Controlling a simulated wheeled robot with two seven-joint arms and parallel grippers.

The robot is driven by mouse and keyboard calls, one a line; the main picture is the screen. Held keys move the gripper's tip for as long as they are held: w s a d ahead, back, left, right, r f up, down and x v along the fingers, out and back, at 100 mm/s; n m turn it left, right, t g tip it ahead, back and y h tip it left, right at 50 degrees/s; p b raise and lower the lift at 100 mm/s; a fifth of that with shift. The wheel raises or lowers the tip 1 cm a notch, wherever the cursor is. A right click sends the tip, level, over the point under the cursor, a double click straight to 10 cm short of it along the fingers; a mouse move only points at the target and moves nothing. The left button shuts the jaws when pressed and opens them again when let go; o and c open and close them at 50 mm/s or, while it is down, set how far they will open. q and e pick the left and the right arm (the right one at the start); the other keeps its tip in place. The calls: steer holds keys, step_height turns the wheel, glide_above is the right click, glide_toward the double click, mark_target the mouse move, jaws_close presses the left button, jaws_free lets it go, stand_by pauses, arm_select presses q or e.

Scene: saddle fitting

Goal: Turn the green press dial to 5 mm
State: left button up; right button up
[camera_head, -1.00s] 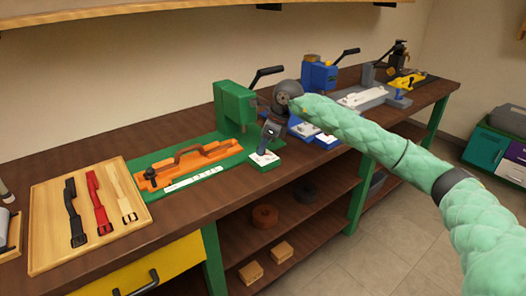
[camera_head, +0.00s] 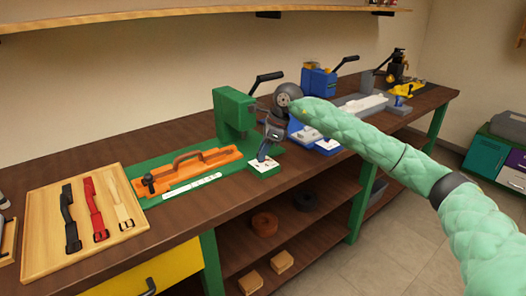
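The green press (camera_head: 233,112) stands on the workbench at the middle of the view, with a black lever at its upper right. Its green base with a white dial plate (camera_head: 263,165) sticks out at the front. My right gripper (camera_head: 263,154) points down at this plate, with its fingertips at or just above it. The gripper and wrist hide the dial, so its setting cannot be read. Whether the fingers are open or closed on the dial is too small to tell. My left gripper is not in view.
An orange jig (camera_head: 190,169) lies on the green plate left of the press, with a white ruler (camera_head: 192,189) before it. A wooden tray (camera_head: 50,240) with several straps is further left. A blue press (camera_head: 318,80) stands behind my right arm.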

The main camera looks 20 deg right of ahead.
steer(key=o, duration=0.3)
steer(key=shift+o, duration=0.2)
steer(key=shift+d+r, duration=0.25)
steer(key=shift+r, duration=0.25)
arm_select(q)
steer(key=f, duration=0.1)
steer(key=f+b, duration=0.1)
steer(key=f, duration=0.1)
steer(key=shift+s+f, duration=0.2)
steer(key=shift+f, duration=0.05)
arm_select(e)
steer(key=v, duration=0.6)
steer(key=shift+d+r, duration=0.2)
steer(key=shift+r, duration=0.1)
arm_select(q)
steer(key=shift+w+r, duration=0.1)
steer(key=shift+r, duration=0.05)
arm_select(e)
steer(key=shift+s, duration=0.15)
